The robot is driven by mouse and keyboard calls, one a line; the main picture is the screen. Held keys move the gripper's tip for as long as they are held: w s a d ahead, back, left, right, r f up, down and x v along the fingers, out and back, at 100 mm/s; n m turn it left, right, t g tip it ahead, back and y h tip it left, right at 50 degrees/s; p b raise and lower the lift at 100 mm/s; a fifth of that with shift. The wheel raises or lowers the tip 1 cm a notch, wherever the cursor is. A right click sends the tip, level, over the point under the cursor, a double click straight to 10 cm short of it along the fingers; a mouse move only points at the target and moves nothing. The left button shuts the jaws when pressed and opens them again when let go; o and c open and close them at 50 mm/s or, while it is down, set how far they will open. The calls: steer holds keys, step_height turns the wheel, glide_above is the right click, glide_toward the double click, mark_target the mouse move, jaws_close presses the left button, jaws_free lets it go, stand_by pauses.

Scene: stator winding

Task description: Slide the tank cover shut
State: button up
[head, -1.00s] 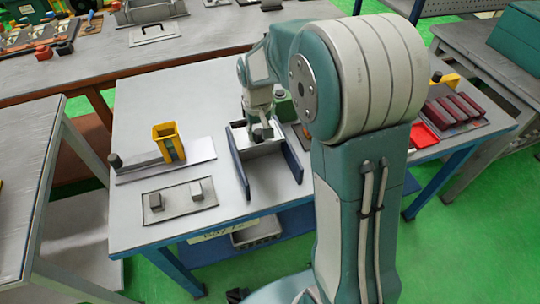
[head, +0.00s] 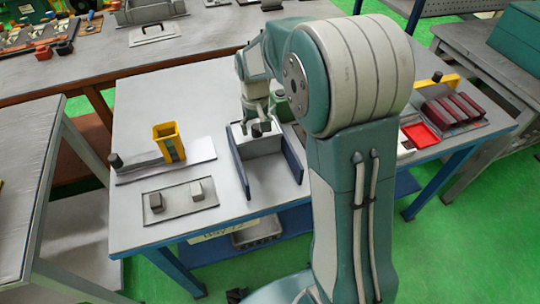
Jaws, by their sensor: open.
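The tank (head: 242,165) has blue side walls and stands near the middle of the grey table, partly screened by my arm on its right. A light panel, seemingly its cover (head: 262,147), spans the far end between the blue walls. The near part between the walls is uncovered. My gripper (head: 257,131) is at the far end of the tank, just over the panel, with its dark fingers pointing down. It is small here, and I cannot tell whether it touches the panel. It looks empty.
A yellow holder (head: 169,142) stands on a metal plate to the left. A flat plate with two grey blocks (head: 180,200) lies in front of it. A red tray (head: 421,134) and dark red bars (head: 455,108) are on the right.

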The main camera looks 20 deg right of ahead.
mark_target(257, 127)
steer(key=shift+r, duration=2.9)
steer(key=shift+s+r, duration=0.1)
steer(key=shift+r, duration=0.05)
steer(key=s+r+t, duration=0.2)
steer(key=s+r, duration=0.2)
steer(key=s, duration=0.8)
steer(key=s+r+t, duration=0.3)
steer(key=s+r, duration=0.1)
steer(key=s, duration=0.8)
steer(key=shift+s+t, duration=0.2)
steer(key=shift+t, duration=0.1)
